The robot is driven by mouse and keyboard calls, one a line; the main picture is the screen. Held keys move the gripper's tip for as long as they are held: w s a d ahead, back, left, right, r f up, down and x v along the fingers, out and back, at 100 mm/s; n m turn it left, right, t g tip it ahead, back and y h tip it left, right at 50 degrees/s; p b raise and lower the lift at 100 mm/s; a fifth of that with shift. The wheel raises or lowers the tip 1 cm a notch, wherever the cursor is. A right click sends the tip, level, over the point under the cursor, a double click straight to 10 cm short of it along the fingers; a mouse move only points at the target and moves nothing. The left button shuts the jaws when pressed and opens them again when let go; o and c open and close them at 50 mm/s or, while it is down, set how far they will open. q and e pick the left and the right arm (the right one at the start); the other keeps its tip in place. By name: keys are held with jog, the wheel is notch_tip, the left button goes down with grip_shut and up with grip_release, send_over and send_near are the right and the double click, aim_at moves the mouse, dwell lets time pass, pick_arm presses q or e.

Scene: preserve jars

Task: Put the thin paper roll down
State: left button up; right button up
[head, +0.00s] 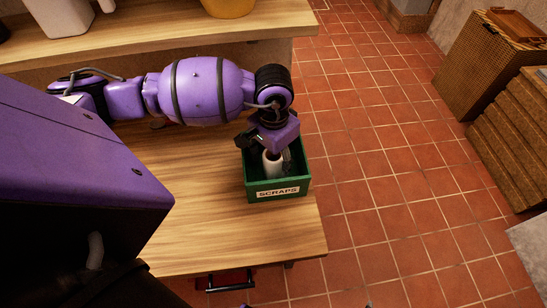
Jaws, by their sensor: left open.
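The thin paper roll (271,166) is a small white cylinder. In the head view it stands roughly upright inside the green box labelled SCRAPS (262,195), near the box's front wall. Its lower end is hidden by that wall. My left gripper (268,152) points down into the box, over the roll. Its dark fingers are open, one to each side of the roll's upper part. I cannot tell whether a finger still touches the roll. My right gripper is not in view.
The green box stands near the right end of the wooden worktop (220,235); the worktop in front is clear. A shelf (170,38) behind bears a white container (62,15) and a yellow pot (228,7). Wicker crates (500,75) stand on the tiled floor at the right.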

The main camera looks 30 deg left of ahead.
pick_arm(q)
notch_tip(320, 180, up, 12)
jog(key=shift+b, duration=0.3)
